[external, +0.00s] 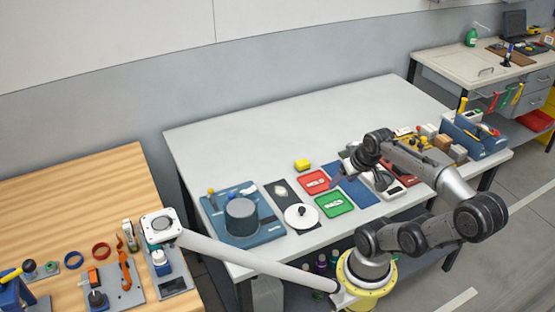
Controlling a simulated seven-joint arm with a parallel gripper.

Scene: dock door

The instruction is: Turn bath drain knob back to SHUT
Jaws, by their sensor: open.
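A blue board (268,232) at the left of the grey table carries a dark blue-grey round tub (241,217), which may be the bath. A small yellow-topped knob or lever (211,192) stands at the board's back left corner. I cannot tell whether it is the drain knob, and no SHUT marking is readable. My gripper (336,184) is open above the middle of the table, near a red card and a blue mat, well to the right of the tub. The fingertips are small and partly merged with the things behind them.
Several items crowd the table's right end. The back of the table is clear.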

